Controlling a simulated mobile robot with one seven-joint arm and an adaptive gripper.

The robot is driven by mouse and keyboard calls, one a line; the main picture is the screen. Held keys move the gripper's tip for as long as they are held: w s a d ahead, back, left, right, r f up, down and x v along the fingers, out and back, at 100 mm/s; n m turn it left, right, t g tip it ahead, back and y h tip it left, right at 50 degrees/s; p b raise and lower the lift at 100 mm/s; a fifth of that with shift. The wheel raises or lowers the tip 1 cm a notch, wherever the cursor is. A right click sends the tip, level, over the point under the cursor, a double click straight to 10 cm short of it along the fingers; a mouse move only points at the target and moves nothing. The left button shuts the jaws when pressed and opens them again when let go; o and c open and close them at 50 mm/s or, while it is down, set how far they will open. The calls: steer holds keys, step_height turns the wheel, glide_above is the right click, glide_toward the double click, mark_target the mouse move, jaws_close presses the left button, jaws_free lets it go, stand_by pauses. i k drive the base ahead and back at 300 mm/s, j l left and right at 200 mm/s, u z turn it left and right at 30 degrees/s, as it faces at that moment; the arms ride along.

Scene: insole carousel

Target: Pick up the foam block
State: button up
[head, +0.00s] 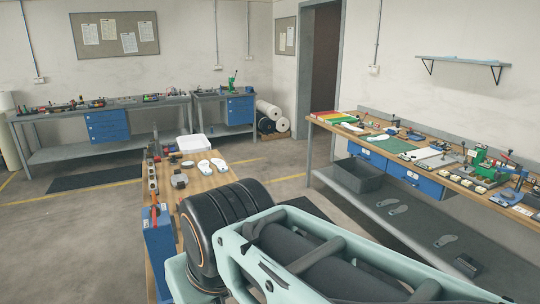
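I cannot pick out the foam block for sure in the head view. A small dark block (179,181) sits on the near wooden bench (205,184), just left of my arm, but its material is too small to tell. Another dark block-like item (467,265) lies on the lower shelf of the right bench. My arm's pale green and black links fill the lower middle and hide part of the near bench. My gripper is not in view.
White insoles (212,166) and a white tray (194,144) are on the near bench. The right workbench (425,168) is crowded with tools, with a grey bin (358,175) below. Another workbench (100,112) runs along the back wall. Open floor (275,165) lies between the benches.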

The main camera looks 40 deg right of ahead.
mark_target(454, 177)
steer(key=l+z, duration=0.15)
steer(key=z, duration=0.2)
steer(key=l+z, duration=0.2)
steer(key=z, duration=0.15)
steer(key=i+l+z, duration=0.1)
steer(key=z, duration=0.25)
steer(key=i+l+z, duration=0.15)
steer(key=l+z, duration=0.3)
steer(key=i+l+z, duration=0.15)
steer(key=z, duration=0.35)
steer(key=i+l+z, duration=0.2)
steer(key=i, duration=0.25)
steer(key=i+l+z, duration=0.2)
steer(key=i, duration=0.3)
steer(key=i+l, duration=0.25)
steer(key=i, duration=0.1)
